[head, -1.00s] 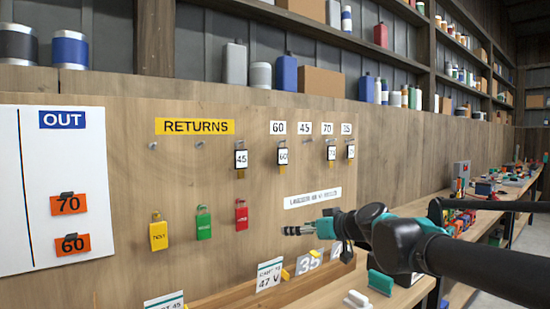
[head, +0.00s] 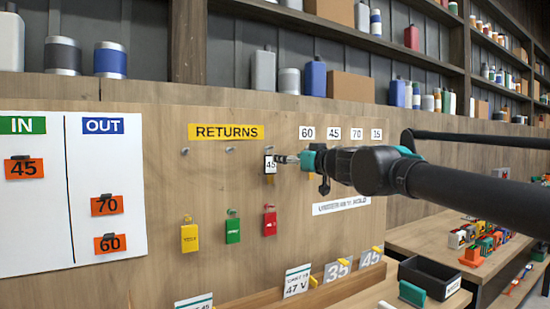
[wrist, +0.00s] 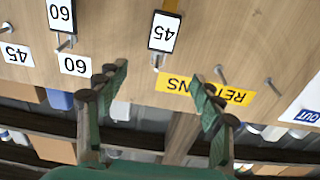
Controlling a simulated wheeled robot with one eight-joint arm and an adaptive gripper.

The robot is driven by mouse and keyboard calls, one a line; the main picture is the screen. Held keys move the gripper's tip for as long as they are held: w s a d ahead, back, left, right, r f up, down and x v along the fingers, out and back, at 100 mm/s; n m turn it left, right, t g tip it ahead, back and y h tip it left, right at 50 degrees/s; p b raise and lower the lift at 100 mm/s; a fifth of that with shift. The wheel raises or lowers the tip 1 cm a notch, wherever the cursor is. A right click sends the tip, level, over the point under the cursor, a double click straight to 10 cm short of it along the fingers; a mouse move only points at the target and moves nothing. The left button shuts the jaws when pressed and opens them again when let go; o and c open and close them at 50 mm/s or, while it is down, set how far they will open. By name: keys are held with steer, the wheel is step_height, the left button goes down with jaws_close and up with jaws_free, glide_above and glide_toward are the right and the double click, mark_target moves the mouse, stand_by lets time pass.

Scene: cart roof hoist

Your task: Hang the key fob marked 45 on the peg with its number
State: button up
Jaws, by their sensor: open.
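The key fob marked 45 (head: 270,164) is a white tag in a dark frame, hanging on a returns peg below the yellow RETURNS sign (head: 226,132). It also shows, upside down, in the wrist view (wrist: 164,32). My gripper (head: 287,159) is just right of the fob in the head view. In the wrist view its green fingers (wrist: 160,74) are spread, with nothing between their tips and the fob beyond them. The number label 45 (head: 334,134) is in the row right of the sign. The peg under it is hidden behind my arm in the head view.
A fob marked 60 (wrist: 61,14) hangs near the 60 label (wrist: 74,65). Yellow (head: 189,238), green (head: 232,231) and red (head: 270,223) tags hang below. An IN/OUT board (head: 65,190) is at left. A ledge with number cards (head: 338,268) runs below.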

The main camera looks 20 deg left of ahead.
mark_target(271, 156)
steer(key=x, duration=1)
steer(key=shift+w+a, duration=0.15)
steer(key=shift+w, duration=0.1)
steer(key=shift+c, duration=0.4)
steer(key=c, duration=1.3)
steer(key=shift+r, duration=0.35)
steer(key=shift+s, duration=0.1)
steer(key=shift+s+d+r, duration=0.3)
steer(key=shift+s+d, duration=0.45)
steer(key=shift+d, duration=0.15)
steer(key=shift+s+d+r, duration=0.3)
steer(key=shift+s+d, duration=0.45)
steer(key=shift+d, duration=0.15)
steer(key=shift+v, duration=2.5)
